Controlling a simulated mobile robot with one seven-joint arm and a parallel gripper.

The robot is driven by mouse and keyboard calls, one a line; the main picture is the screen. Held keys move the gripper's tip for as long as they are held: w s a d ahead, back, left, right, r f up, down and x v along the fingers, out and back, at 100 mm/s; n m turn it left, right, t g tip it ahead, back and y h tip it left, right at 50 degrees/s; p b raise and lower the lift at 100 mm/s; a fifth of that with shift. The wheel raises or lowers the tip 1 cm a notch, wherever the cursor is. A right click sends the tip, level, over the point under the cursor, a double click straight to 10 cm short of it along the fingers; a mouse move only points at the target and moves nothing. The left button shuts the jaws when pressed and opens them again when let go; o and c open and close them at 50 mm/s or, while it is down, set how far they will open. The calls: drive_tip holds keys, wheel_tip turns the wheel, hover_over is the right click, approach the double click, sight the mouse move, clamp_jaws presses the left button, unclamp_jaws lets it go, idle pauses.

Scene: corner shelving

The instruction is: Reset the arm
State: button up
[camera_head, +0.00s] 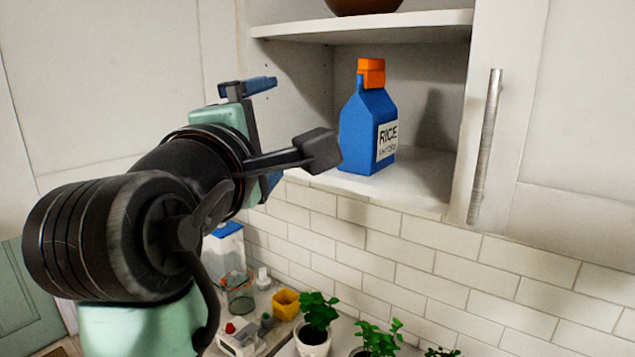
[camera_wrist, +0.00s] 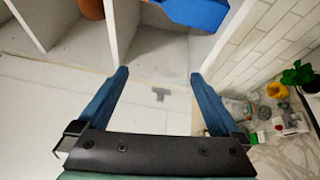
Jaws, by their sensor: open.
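My gripper (camera_wrist: 158,76) is open and empty; its two blue fingers stand wide apart in the wrist view. In the head view my gripper (camera_head: 270,130) is raised to the left of the open corner shelf (camera_head: 415,190), near its front edge. The nearer finger is partly hidden behind a dark part of my arm. A blue rice bag (camera_head: 368,130) with an orange clip on top stands upright on the lower shelf board, right of my gripper. A blue thing, cut off, shows at the top of the wrist view (camera_wrist: 192,10).
A brown bowl (camera_head: 362,5) sits on the upper shelf board. A cabinet door with a metal handle (camera_head: 484,145) is at the right. Potted plants (camera_head: 316,320), a yellow cup (camera_head: 287,304) and a glass jar (camera_head: 239,292) stand on the counter below.

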drive_tip(key=s+d+r+m+t+y+b, duration=0.1)
drive_tip(key=s+d+m+t+b, duration=0.1)
drive_tip(key=s+m, duration=0.5)
drive_tip(key=s+d+r+m+t+y+b, duration=0.1)
drive_tip(key=s+d+m+t+y+b, duration=0.1)
drive_tip(key=s+m+t, duration=0.4)
drive_tip(key=s+d+m+b, duration=0.1)
drive_tip(key=s+m+b, duration=0.1)
drive_tip(key=m, duration=0.1)
drive_tip(key=shift+s+d+m+t, duration=0.15)
drive_tip(key=shift+s+m+t, duration=0.15)
drive_tip(key=shift+t, duration=0.1)
drive_tip(key=shift+s+d+r+m, duration=0.1)
drive_tip(key=shift+s+m, duration=0.3)
drive_tip(key=shift+c, duration=0.3)
